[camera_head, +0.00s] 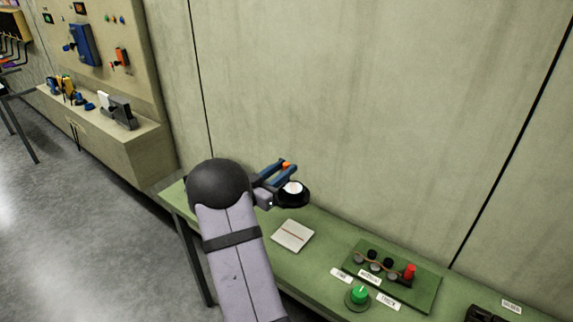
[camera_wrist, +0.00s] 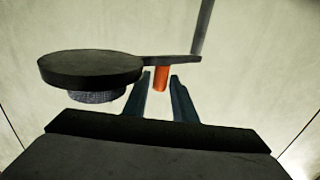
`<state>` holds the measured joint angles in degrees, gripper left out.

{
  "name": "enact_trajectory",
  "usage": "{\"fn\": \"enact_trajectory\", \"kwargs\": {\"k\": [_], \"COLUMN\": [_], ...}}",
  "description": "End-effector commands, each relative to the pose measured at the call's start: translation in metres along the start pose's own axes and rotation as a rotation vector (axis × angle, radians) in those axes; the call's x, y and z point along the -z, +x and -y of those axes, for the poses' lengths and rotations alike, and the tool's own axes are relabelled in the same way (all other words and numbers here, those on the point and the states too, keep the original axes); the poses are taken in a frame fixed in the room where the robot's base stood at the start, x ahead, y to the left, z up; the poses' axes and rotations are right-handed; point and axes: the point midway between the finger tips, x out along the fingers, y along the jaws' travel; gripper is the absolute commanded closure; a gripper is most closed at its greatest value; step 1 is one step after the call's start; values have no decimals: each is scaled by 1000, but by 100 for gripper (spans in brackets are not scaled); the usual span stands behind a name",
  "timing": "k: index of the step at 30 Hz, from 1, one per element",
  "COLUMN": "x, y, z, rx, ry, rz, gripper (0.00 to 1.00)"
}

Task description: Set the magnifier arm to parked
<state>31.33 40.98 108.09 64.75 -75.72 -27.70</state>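The magnifier arm shows in the wrist view as a dark round head (camera_wrist: 90,68) with a thin bar running right to a dark upright post (camera_wrist: 203,28). An orange grip (camera_wrist: 161,78) hangs under the bar. In the head view the black ring (camera_head: 292,203) with its pale lens hangs over the green bench. My gripper (camera_wrist: 160,80) has its two blue fingers apart, one on each side of the orange grip, with small gaps showing. It also shows in the head view (camera_head: 277,172). Whether the fingertips reach fully around the grip is unclear. My arm hides the magnifier's base.
The green bench (camera_head: 315,240) runs along a concrete wall. On it are a white pad (camera_head: 293,235), a green knob (camera_head: 358,294) between two labels, and a panel with a red part (camera_head: 410,271). A dark object (camera_head: 482,314) stands at lower right.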

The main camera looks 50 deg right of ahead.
Motion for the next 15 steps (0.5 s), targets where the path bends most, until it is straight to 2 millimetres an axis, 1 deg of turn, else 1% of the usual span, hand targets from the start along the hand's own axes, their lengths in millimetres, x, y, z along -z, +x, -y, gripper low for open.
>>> {"fn": "enact_trajectory", "kwargs": {"k": [3,6,15], "x": [0,0,-1], "y": [10,15,16], "z": [0,0,0], "rx": [-1,0,1], "ry": [0,0,0], "rz": [2,1,1], "gripper": [75,75,75]}}
